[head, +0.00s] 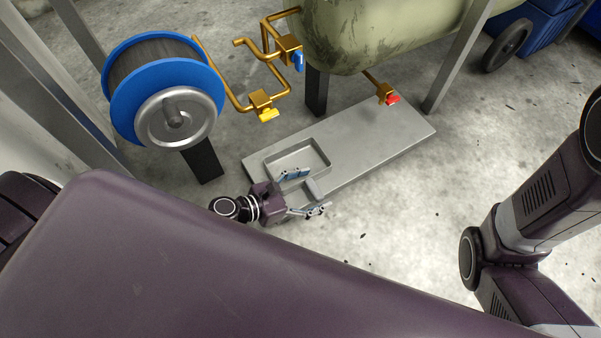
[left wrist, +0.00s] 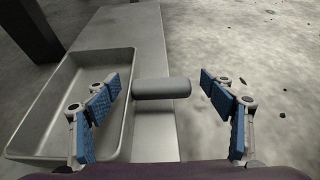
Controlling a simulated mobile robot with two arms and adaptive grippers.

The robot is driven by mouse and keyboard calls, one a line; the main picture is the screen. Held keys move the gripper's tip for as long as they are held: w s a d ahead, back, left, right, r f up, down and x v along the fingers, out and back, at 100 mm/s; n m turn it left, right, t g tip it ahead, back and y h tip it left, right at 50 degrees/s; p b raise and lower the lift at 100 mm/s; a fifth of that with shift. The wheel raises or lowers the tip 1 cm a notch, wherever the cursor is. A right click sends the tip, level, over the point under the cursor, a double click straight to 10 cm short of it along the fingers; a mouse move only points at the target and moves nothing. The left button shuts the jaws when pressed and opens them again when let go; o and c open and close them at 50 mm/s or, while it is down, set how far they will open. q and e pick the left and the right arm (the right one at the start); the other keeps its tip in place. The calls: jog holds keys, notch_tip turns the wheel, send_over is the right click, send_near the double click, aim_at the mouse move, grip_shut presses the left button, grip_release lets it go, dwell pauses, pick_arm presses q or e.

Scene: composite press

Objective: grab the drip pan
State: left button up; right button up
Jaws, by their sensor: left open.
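The drip pan (head: 318,148) is a grey, shallow rectangular tray in a recess of a flat grey slab (head: 385,135) near the floor. In the left wrist view the pan (left wrist: 60,140) is at the left, empty. A rounded grey grip (left wrist: 162,88) sticks out from the pan's right side. My left gripper (head: 306,192) is open at the slab's front edge. In the left wrist view its blue-padded fingers (left wrist: 160,85) stand on either side of the grip, with gaps. The left finger overlaps the pan's edge in that view. My right gripper is out of view.
A greenish tank (head: 370,35) with brass pipes hangs over the slab's back, with yellow (head: 268,115), blue (head: 299,62) and red (head: 393,99) valve handles. A blue reel (head: 125,105) stands at left. Metal legs (head: 455,60) flank the slab. Concrete floor in front is clear.

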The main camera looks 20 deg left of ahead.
pick_arm(q)
jog(key=shift+w+d+f, duration=0.1)
jog(key=shift+w+d, duration=0.05)
jog(key=shift+w, duration=0.1)
jog(key=shift+c, duration=0.6)
jog(key=c, duration=1.2)
jog(key=shift+c, duration=0.3)
jog(key=shift+r, duration=0.2)
